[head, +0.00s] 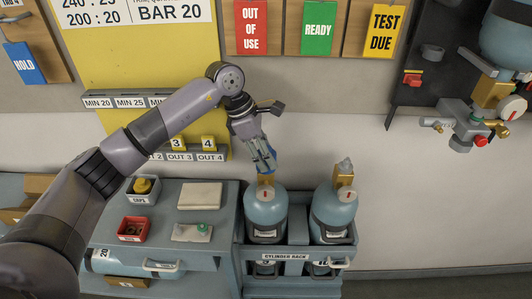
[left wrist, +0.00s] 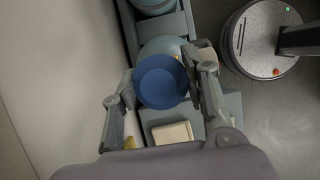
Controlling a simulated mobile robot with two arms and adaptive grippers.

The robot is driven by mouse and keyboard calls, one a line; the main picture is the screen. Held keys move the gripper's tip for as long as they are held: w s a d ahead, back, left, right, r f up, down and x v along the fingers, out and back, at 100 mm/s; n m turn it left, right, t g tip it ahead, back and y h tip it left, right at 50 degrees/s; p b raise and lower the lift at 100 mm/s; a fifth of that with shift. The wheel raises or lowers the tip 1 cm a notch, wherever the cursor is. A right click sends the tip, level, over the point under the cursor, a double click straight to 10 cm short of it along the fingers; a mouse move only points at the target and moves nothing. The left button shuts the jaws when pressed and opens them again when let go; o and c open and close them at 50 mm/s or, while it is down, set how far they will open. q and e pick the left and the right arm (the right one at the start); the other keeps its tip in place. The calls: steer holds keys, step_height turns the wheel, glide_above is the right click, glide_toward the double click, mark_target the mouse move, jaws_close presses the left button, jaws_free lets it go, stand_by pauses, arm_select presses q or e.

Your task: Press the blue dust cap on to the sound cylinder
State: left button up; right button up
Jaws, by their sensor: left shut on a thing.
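My left gripper (head: 263,161) is shut on the blue dust cap (left wrist: 160,84), which shows as a round blue disc between the fingers in the left wrist view. In the head view the fingers point down just above the brass valve (head: 265,179) of the left cylinder (head: 266,213). Whether the cap touches the valve cannot be told; in the left wrist view the cap hides the valve. The right cylinder (head: 333,213) stands upright beside it, its brass valve (head: 344,176) carrying a grey top. Both cylinders are blue-grey. My right gripper is not in view.
The cylinders stand in a grey cylinder rack (head: 286,256). Valve fittings hang at right.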

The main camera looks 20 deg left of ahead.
arm_select(q)
steer(key=o, duration=0.9)
